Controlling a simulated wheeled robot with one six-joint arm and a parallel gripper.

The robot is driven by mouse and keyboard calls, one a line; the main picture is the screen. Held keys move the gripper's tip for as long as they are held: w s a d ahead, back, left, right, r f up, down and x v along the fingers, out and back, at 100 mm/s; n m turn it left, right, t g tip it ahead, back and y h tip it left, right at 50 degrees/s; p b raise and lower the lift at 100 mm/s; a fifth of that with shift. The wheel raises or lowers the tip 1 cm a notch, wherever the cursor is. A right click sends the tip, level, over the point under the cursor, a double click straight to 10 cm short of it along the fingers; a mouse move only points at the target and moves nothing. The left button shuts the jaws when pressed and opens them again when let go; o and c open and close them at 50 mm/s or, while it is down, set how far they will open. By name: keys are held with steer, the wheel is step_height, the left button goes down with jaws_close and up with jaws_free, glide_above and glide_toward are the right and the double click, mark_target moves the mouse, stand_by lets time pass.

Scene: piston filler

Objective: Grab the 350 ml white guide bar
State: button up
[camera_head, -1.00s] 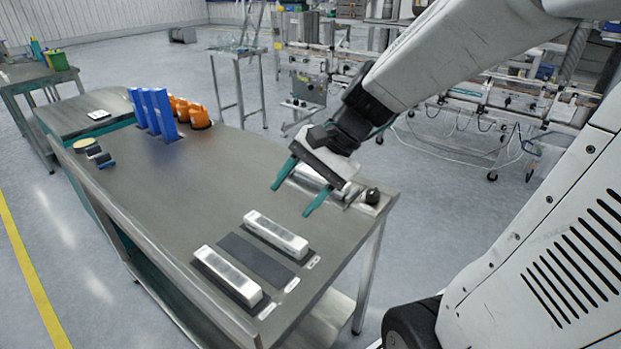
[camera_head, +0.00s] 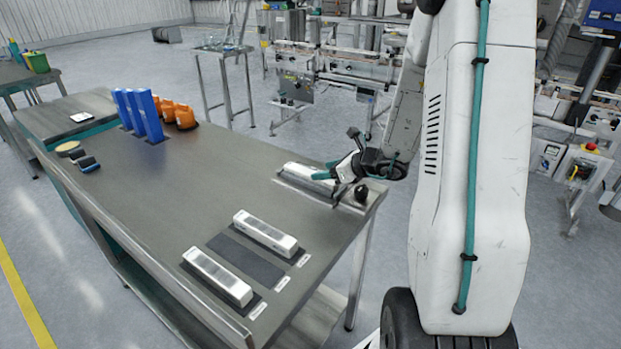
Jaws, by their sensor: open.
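Two white guide bars lie on dark mats near the front right of the table: one at the front left (camera_head: 217,277) and one farther back right (camera_head: 265,233). Small labels lie by their near ends, too small to read, so I cannot tell which bar is the 350 ml one. A dark empty mat (camera_head: 245,258) lies between them. My gripper (camera_head: 328,184) is open above the back right corner of the table, behind both bars and apart from them. A long whitish metal piece (camera_head: 298,173) lies beside and partly behind the gripper; whether they touch is unclear.
Blue upright blocks (camera_head: 148,117) and orange bottles (camera_head: 178,113) stand at the far end of the table (camera_head: 185,190). Small round and dark items (camera_head: 87,162) lie at its left edge. A dark knob (camera_head: 361,194) sits near the right corner. The table's middle is clear.

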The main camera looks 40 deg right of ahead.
mark_target(310, 172)
steer(key=x, duration=0.4)
steer(key=shift+a, duration=0.1)
steer(key=c, duration=1.2)
steer(key=shift+r, duration=0.1)
